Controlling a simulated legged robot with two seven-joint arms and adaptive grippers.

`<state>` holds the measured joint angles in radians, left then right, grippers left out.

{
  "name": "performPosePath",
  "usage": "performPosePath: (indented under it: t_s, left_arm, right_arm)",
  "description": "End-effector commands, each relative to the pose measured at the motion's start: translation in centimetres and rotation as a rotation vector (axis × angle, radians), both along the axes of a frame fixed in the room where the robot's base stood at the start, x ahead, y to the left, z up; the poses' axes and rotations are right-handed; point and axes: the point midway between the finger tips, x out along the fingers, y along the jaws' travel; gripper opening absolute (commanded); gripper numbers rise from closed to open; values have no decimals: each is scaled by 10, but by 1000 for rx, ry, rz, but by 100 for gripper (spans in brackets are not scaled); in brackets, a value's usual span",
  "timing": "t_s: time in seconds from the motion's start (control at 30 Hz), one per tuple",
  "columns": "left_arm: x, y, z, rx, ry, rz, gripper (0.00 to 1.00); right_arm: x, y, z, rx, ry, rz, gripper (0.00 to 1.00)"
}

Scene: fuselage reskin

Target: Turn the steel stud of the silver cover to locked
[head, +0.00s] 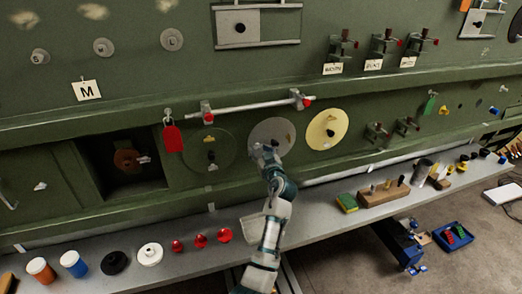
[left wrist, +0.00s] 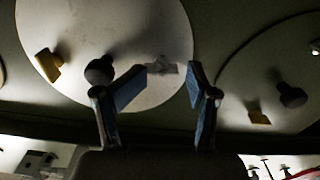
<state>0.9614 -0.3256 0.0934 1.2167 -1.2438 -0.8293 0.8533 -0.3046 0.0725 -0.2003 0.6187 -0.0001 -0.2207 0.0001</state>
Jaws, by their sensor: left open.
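The silver cover (head: 268,130) is a round pale disc on the green fuselage wall. In the left wrist view the silver cover (left wrist: 125,25) carries a yellow tab (left wrist: 48,65), a black knob (left wrist: 100,70) and a small grey stud (left wrist: 162,66) near its edge. My left gripper (head: 264,152) is at the lower left part of the cover in the head view. In the wrist view this gripper (left wrist: 167,80) is open, with the stud in the gap between its blue-padded fingertips. I cannot tell whether they touch it. My right gripper is not in view.
A yellow disc (head: 327,130) is right of the silver cover, and a green disc (head: 208,150) is left of it. A rail (head: 255,105) with red-ended clamps runs above. A ledge (head: 185,262) below holds jars, red knobs and a wooden block (head: 383,194).

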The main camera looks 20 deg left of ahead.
Motion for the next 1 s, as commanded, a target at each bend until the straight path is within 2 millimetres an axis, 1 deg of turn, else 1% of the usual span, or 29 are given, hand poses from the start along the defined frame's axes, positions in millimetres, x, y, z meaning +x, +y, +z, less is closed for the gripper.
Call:
performPosePath:
  t_s: [0.03, 0.07, 0.1, 0.2, 0.6, 0.77, 1.0]
  left_arm:
    - [0, 3, -3, -2, 7, 7, 53]
    - [0, 3, -4, -1, 7, 7, 46]
    - [0, 2, -4, -1, 8, 7, 36]
    - [-1, 1, -5, 0, 10, 8, 14]
    - [1, 0, -7, 2, 15, 4, 11]
    - [1, 0, -6, 28, 33, 3, 11]
    - [1, 0, -6, 139, 108, 4, 11]
  right_arm:
    - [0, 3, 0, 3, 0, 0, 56]
    - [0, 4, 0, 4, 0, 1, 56]
    - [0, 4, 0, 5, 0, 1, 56]
    - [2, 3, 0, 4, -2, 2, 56]
    - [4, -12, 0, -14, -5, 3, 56]
    - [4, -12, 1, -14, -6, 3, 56]
    - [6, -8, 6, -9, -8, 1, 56]
